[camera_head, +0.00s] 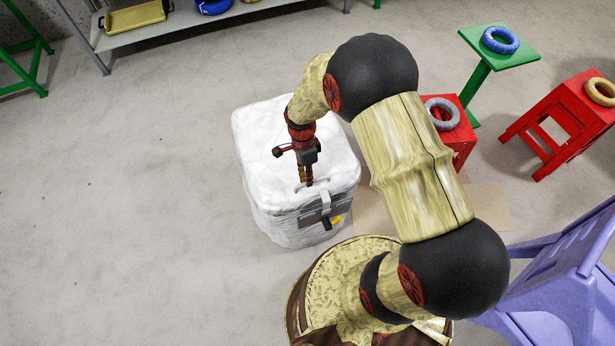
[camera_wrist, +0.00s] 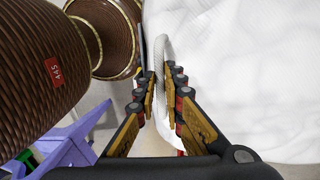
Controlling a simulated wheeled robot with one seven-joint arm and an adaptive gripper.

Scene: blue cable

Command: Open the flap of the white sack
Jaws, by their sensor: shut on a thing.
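The white sack (camera_head: 262,135) is a boxy, quilted-looking bag standing on the floor, with a flat top flap (camera_head: 275,165) lying closed over it. A grey strap and dark buckle patch (camera_head: 322,212) show on its near side. My gripper (camera_head: 307,182) points down at the near edge of the flap. In the wrist view my gripper (camera_wrist: 161,95) has its two fingers on either side of a pale loop handle (camera_wrist: 160,48) and is shut on it. The sack's white fabric (camera_wrist: 240,70) fills the right of that view.
A red stool (camera_head: 452,128) with a grey ring stands right of the sack, behind my arm. A green stand (camera_head: 500,58), another red stool (camera_head: 580,110) and a purple chair (camera_head: 570,260) stand further right. The floor left of the sack is clear.

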